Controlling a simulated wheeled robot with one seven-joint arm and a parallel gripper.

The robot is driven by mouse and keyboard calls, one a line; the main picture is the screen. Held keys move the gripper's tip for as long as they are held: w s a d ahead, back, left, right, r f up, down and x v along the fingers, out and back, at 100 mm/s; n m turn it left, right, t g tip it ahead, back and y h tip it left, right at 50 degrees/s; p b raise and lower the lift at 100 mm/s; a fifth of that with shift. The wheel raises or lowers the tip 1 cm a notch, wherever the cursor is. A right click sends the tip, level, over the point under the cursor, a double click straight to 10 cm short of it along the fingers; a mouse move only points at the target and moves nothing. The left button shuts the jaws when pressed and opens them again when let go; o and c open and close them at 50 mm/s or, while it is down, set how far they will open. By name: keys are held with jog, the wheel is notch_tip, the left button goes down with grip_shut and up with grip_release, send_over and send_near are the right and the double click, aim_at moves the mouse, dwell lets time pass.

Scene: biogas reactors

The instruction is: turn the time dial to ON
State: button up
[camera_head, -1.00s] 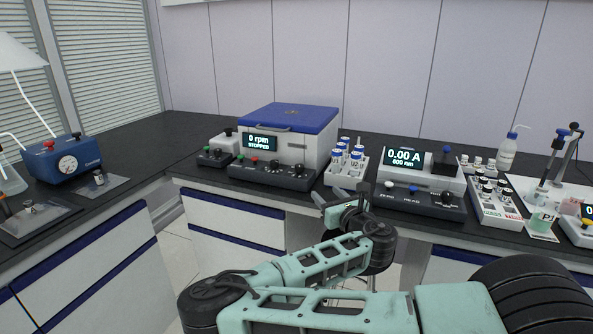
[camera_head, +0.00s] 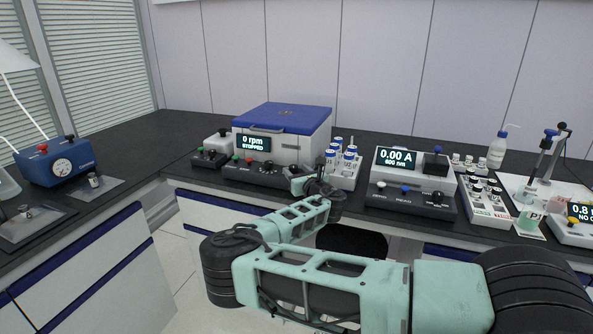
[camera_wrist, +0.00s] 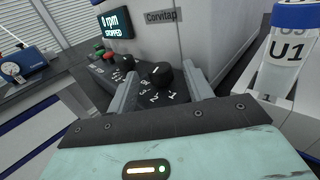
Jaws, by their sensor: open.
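The centrifuge (camera_head: 290,120) is a white box with a blue lid on the bench, with a dark control panel at its front. In the wrist view its panel has two black dials: the nearer dial (camera_wrist: 162,74), with a white pointer mark and small white markings around it, and a second dial (camera_wrist: 124,62) to its left. I cannot read which is the time dial. My gripper (camera_wrist: 161,70) is open, with a finger on each side of the nearer dial; contact is unclear. In the head view my gripper (camera_head: 298,182) is at the panel's right end and hides that dial.
The display (camera_wrist: 115,22) reads 0 rpm STOPPED. Red and green buttons sit left of the dials. A rack of blue-capped tubes (camera_head: 345,165) stands close to the right; tube U1 (camera_wrist: 285,55) is near the right finger. A photometer (camera_head: 405,170) stands farther right.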

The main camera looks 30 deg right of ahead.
jog(key=shift+w, duration=0.25)
jog(key=c, duration=1)
jog(key=shift+f+b, duration=0.1)
jog(key=shift+b, duration=0.25)
